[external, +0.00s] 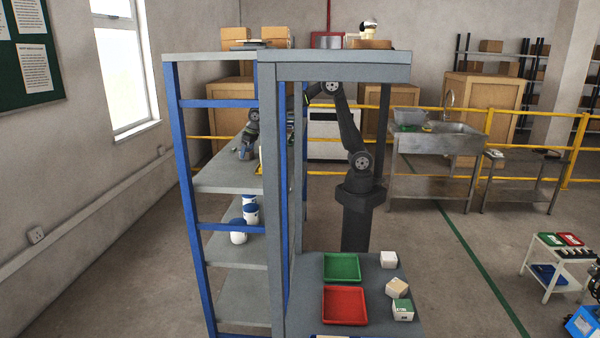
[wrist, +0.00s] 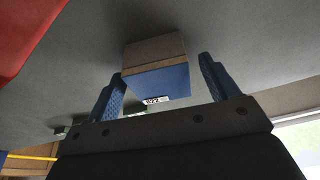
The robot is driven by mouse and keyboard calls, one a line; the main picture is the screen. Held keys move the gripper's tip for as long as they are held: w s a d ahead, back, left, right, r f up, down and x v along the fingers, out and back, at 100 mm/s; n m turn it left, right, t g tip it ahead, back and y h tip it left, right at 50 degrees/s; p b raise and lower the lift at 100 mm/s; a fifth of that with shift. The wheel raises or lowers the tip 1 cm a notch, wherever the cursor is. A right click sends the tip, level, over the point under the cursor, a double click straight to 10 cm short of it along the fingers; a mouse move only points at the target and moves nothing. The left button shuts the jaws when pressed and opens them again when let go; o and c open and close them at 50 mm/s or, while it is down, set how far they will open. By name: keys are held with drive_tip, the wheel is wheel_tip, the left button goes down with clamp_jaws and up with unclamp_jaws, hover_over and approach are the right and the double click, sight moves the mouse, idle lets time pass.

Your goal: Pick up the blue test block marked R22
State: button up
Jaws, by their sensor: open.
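The blue test block (wrist: 160,84) shows in the wrist view, with a blue front face, a brownish adjoining face and a white label reading R22 at its lower edge. My gripper (wrist: 162,68) is open, with one blue finger on each side of the block. Gaps show between the fingers and the block in this view; I cannot tell how deep the block sits between them. In the external view my gripper (external: 246,148) reaches over the upper shelf of the blue-framed rack, and the block cannot be made out clearly there.
The shelf (external: 225,180) is bounded by blue rack posts (external: 184,200). A red object (wrist: 22,32) is at the wrist view's upper left. White-and-blue containers (external: 240,232) stand one shelf lower. Green (external: 342,266) and red (external: 345,304) trays and several pale blocks lie on the front table.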

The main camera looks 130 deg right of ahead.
drive_tip(key=c, duration=1.3)
drive_tip(key=shift+r, duration=0.1)
